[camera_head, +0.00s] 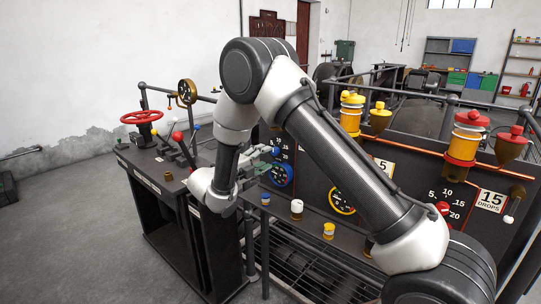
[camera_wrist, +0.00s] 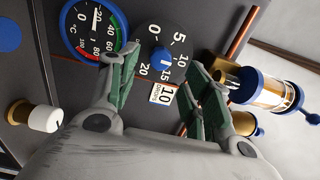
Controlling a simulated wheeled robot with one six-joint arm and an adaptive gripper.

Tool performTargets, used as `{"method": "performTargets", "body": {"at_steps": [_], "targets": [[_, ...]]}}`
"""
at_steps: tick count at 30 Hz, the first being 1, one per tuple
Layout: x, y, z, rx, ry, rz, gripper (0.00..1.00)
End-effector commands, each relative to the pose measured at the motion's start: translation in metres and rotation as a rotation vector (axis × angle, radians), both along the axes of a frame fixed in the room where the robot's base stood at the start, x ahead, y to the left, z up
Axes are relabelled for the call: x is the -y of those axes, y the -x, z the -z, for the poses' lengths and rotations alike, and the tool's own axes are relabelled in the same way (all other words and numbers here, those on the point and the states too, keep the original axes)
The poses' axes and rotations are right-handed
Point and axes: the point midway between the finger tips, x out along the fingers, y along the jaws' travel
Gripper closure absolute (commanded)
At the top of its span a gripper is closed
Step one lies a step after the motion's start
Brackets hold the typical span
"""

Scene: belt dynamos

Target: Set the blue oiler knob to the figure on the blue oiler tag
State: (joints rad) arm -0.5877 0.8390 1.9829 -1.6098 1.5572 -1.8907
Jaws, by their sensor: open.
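The blue oiler knob (camera_wrist: 160,58) sits at the centre of a dark dial marked 5, 10, 15 and 20 in the wrist view. I cannot clearly tell which figure its pointer meets. The blue oiler tag (camera_wrist: 163,93), a white plate, reads 10 below the dial. The blue oiler (camera_wrist: 270,92), a glass cup with blue caps, is at the right. My gripper (camera_wrist: 165,74) is open, its fingers on either side of the dial and tag, with nothing between them. In the head view my gripper (camera_head: 262,162) is in front of the panel and partly hides this dial.
A temperature gauge with a blue rim (camera_wrist: 93,28) is close to the left finger. A white-capped post (camera_wrist: 42,118) stands lower left. In the head view, a red oiler (camera_head: 465,140) with a 15 tag (camera_head: 490,201) and a yellow oiler (camera_head: 351,112) stand along the panel.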

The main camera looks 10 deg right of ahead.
Motion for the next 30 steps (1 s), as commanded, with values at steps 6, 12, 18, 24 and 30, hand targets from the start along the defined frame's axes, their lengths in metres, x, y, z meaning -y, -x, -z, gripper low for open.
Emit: {"method": "performTargets", "body": {"at_steps": [6,12,18,24,30], "targets": [[-0.036,0.026,0.0,-0.001,0.001,-0.003,0.51],[-0.05,0.036,0.001,-0.001,0.0,0.0,0.51],[-0.05,0.037,0.001,-0.001,0.0,0.001,0.51],[-0.05,0.037,0.001,0.029,-0.023,0.0,0.51],[-0.037,0.048,0.024,0.226,-0.264,0.071,0.51]]}}
